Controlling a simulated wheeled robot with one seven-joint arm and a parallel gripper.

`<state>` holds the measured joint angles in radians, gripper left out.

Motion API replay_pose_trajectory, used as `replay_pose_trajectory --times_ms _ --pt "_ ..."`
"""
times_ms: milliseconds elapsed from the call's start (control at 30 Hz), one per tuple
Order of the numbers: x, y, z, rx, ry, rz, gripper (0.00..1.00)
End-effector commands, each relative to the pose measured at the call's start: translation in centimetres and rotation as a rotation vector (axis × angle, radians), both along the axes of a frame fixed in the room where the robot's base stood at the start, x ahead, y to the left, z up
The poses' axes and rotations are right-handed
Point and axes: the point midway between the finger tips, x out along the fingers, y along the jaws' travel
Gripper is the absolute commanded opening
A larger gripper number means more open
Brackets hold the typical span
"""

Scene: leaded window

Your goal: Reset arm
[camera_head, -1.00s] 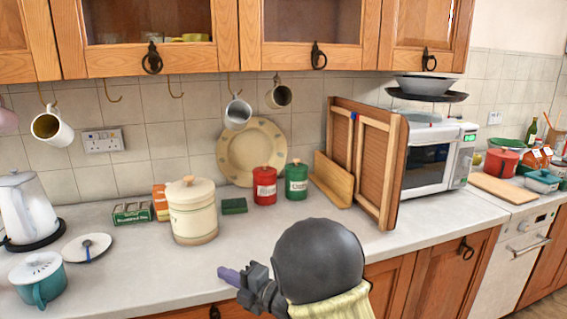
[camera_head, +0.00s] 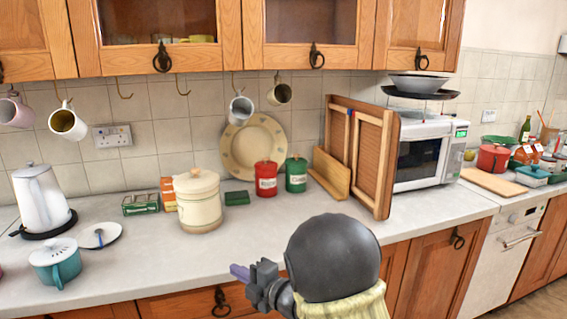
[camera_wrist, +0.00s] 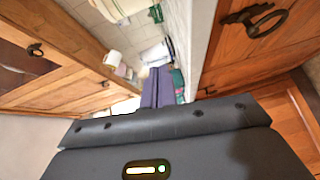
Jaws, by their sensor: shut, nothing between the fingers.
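My gripper (camera_head: 240,272) is low in the middle of the head view, in front of the counter's front edge. Its purple fingers are shut and hold nothing. In the wrist view the closed fingers (camera_wrist: 158,88) point along the room, with the worktop edge and a cupboard door to the right of them. My dark round arm link and pale sleeve show beside the gripper in the head view. The gripper touches nothing that I can see.
The counter (camera_head: 150,255) is bare near its front edge. A cream canister (camera_head: 198,205), red tin (camera_head: 266,180), green tin (camera_head: 296,176), kettle (camera_head: 42,200), teal pot (camera_head: 55,262) and microwave (camera_head: 420,155) stand on it. Mugs hang under wall cupboards (camera_head: 330,35). Lower cupboards (camera_head: 425,255) front the counter.

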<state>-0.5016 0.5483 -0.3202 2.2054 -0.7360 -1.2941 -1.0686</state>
Motion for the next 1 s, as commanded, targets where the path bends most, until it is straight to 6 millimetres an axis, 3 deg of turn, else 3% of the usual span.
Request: replay_pose_trajectory --times_ms 267,433,567,800,1000 --pt "1.3 -4.3 -0.7 0.019 0.19 -0.198 0.0" --pt "1.6 -8.8 -1.6 0.063 0.388 -0.401 0.0" --pt "0.5 -13.4 -2.8 0.133 0.593 -0.614 0.0" --pt "-4.7 -20.6 -5.4 0.306 0.976 -1.01 0.0" --pt "-11.2 -24.2 -7.1 0.468 1.267 -1.319 0.0"
